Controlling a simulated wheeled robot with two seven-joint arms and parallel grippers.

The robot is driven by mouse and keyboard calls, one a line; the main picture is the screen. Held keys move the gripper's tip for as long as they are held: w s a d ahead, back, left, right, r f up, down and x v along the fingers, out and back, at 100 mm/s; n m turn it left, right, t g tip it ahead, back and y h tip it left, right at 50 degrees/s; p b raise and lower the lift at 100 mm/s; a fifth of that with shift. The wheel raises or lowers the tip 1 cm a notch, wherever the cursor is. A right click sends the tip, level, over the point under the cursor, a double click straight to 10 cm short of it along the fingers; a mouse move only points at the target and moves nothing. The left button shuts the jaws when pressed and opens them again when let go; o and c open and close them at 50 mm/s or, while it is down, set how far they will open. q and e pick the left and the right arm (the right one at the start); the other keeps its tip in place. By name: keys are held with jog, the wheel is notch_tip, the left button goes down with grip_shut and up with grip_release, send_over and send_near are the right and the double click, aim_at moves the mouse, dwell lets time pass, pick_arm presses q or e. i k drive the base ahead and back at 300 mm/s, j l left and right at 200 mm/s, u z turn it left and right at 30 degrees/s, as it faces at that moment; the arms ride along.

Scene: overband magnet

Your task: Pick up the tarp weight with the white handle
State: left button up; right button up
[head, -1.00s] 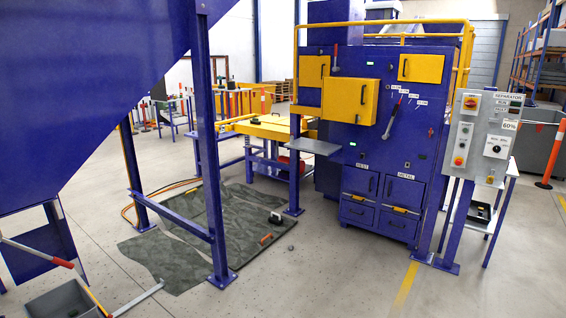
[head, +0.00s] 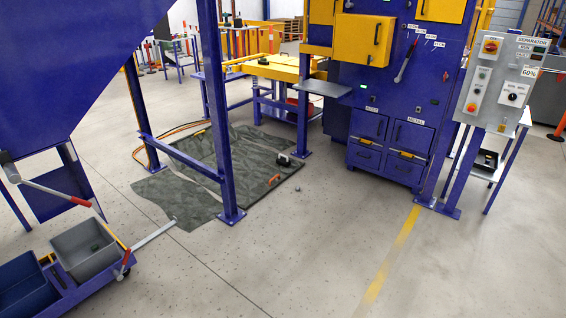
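A grey-green tarp (head: 222,164) lies on the floor behind and beside the blue frame legs. A small dark weight (head: 283,160) with what looks like a pale or white handle sits on the tarp's right side, near its edge. An orange-red item (head: 273,181), perhaps another weight's handle, lies on the tarp's front right edge. Both are too small to make out fully. A frame post hides part of the tarp. Neither of my grippers shows in the head view.
A blue cabinet (head: 385,130) with drawers stands right of the tarp, beside a grey control panel (head: 497,80). A cart with a grey bin (head: 88,250) stands at lower left. A small round object (head: 298,189) lies right of the tarp. The front floor is clear.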

aim_at(284, 162)
jog(key=i+l, duration=0.1)
jog(key=l, duration=0.9)
jog(key=i+l, duration=0.1)
jog(key=l, duration=0.9)
jog(key=i+l+u, duration=0.1)
jog(key=i+l, duration=1.6)
jog(key=i+j, duration=0.2)
jog(key=i, duration=0.4)
jog(key=i+j, duration=0.2)
jog(key=i, duration=0.35)
jog(key=i+j, duration=0.2)
jog(key=i, duration=0.4)
jog(key=i+j, duration=0.2)
jog(key=i, duration=0.35)
jog(key=j+u, duration=0.05)
